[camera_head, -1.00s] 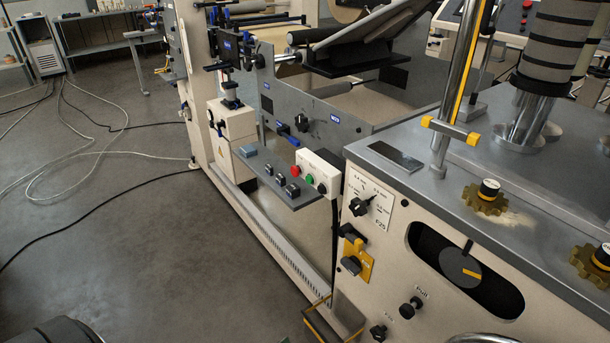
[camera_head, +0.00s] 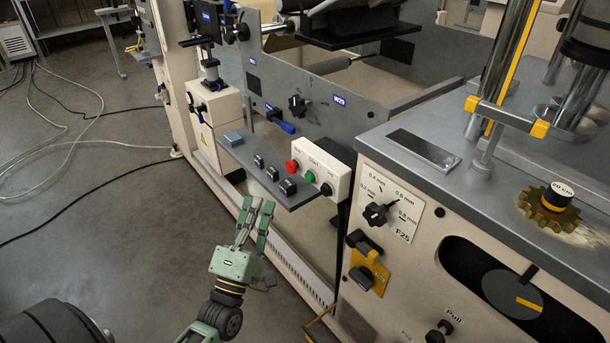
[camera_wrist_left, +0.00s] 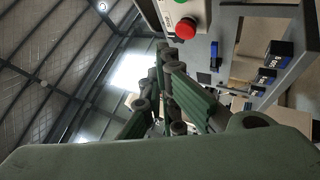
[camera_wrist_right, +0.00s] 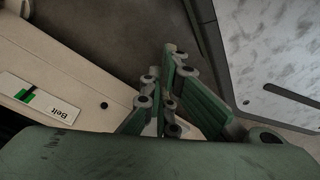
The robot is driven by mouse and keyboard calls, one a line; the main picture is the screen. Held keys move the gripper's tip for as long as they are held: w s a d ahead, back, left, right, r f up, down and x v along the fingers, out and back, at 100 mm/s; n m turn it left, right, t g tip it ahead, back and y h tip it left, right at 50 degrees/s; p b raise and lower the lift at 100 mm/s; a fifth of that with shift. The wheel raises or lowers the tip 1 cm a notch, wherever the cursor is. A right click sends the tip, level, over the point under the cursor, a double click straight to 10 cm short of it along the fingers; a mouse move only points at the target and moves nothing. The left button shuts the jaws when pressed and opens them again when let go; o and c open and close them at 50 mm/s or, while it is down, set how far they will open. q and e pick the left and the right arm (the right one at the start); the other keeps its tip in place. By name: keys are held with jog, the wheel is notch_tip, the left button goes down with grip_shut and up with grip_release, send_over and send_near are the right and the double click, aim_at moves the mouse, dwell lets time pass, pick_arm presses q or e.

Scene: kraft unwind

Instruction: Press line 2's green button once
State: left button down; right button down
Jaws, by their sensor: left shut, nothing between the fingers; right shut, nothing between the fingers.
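The green button (camera_head: 309,177) sits on a white control box (camera_head: 337,166), between a red button (camera_head: 291,167) and a black knob (camera_head: 326,189). A "Start" label shows above the green button; no line number is readable there. My left gripper (camera_head: 257,204) points up, below and left of the box in the head view, apart from it, shut and empty.
A cream machine panel (camera_head: 400,255) with a thickness dial (camera_head: 376,214) stands to the right. Cables (camera_head: 90,140) lie on the floor at left. The right wrist view shows a "Belt" label (camera_wrist_right: 40,97).

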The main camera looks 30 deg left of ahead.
aim_at(310, 177)
pick_arm(q)
jog(key=shift+s+a+r+n+t+y, duration=0.1)
jog(key=shift+a+r+n+t+y, duration=0.1)
jog(key=shift+r, duration=0.2)
jog(key=shift+s+a+r+n+t+y, duration=0.1)
jog(key=shift+r+n, duration=0.1)
jog(key=shift+r, duration=0.2)
pick_arm(e)
jog(key=shift+w+a, duration=0.15)
jog(key=shift+w, duration=0.05)
pick_arm(q)
jog(key=shift+w, duration=0.1)
